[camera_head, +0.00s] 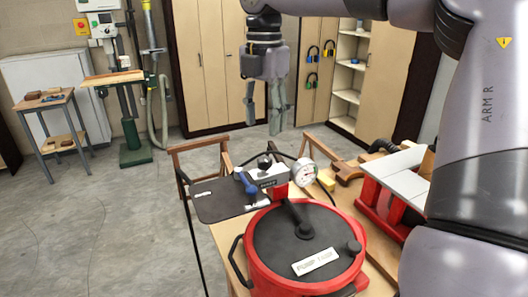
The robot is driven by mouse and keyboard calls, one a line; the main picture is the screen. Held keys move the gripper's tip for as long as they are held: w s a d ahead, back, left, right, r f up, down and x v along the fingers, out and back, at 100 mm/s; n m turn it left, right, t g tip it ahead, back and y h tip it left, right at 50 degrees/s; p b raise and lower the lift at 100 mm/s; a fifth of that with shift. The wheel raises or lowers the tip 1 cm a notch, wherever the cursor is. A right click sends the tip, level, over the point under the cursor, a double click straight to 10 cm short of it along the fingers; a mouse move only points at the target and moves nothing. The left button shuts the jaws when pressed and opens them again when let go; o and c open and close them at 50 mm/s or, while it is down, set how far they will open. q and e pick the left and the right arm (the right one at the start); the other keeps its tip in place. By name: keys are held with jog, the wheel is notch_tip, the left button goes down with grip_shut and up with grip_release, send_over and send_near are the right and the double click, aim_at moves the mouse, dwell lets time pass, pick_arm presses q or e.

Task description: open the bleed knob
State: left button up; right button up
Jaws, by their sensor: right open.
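My right gripper (263,112) hangs fingers down from the arm at the top right. Its fingers are apart with nothing between them. It is above and behind the pump station, clear of everything on it. Below it is a small red and white valve block (270,181) with a dark round knob (264,162) on top, which may be the bleed knob; its label is too small to read. A blue-handled lever (245,182) is left of the block. A round white gauge (304,171) is on its right. My left gripper is not in view.
A red pot (262,279) with a black lid (280,240) stands in front on the wooden bench. A dark plate (215,203) lies left of the valve block. A red and white fixture (395,190) stands at right. Thin hoses curve around the gauge.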

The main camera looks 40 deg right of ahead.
aim_at(264, 159)
notch_tip(264, 159, down, 8)
jog(key=shift+r+p, duration=0.25)
jog(key=shift+p, duration=0.55)
jog(key=shift+f, duration=0.65)
jog(key=shift+c, duration=0.5)
grip_shut()
